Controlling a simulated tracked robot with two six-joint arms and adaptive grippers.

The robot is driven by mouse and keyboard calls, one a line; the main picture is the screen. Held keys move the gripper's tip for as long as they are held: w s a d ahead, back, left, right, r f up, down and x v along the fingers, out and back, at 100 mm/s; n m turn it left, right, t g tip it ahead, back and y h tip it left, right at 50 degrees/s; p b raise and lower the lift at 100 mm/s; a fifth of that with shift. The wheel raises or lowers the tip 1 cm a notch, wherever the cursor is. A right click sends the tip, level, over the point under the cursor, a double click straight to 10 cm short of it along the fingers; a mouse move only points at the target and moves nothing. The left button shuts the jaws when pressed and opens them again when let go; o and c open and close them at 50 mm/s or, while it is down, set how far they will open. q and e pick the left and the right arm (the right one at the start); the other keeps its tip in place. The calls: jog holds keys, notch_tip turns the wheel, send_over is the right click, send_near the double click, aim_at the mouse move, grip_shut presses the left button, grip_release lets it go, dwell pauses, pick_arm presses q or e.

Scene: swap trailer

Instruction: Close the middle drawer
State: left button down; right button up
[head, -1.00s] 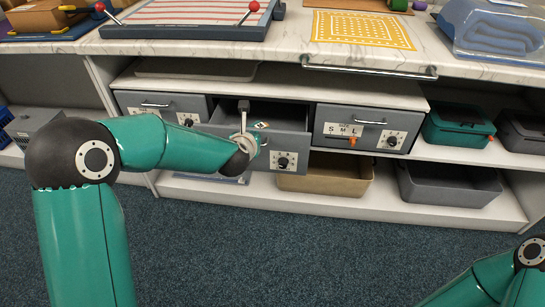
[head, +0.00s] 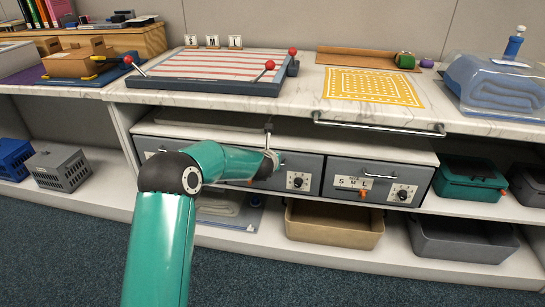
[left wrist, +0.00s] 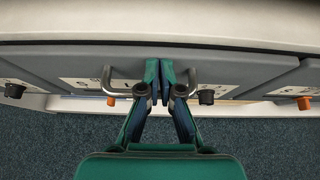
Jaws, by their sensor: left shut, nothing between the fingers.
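The middle drawer (head: 310,171) is grey with a dial at its right. In the head view its front looks flush, or nearly flush, with the right drawer (head: 345,170). My left arm covers much of its front. In the left wrist view the middle drawer's front (left wrist: 240,72) carries a metal bar handle (left wrist: 191,78). My left gripper (left wrist: 158,75) is shut and empty at the middle of this handle, up against the drawer front. Whether the fingertips touch the front or only the handle, I cannot tell. My right gripper is out of view.
The marble counter (head: 300,105) overhangs the drawers, with a metal rail (head: 380,128) along its front edge. A tan bin (head: 335,225) and a grey bin (head: 465,240) stand on the lower shelf. A teal box (head: 470,180) sits right of the drawers. The carpet in front is clear.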

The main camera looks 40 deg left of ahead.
pick_arm(q)
jog(key=shift+w+d+r, duration=0.1)
jog(key=shift+w+r, duration=0.15)
jog(key=shift+r, duration=0.1)
jog(key=shift+s+d, duration=0.1)
jog(key=shift+d, duration=0.05)
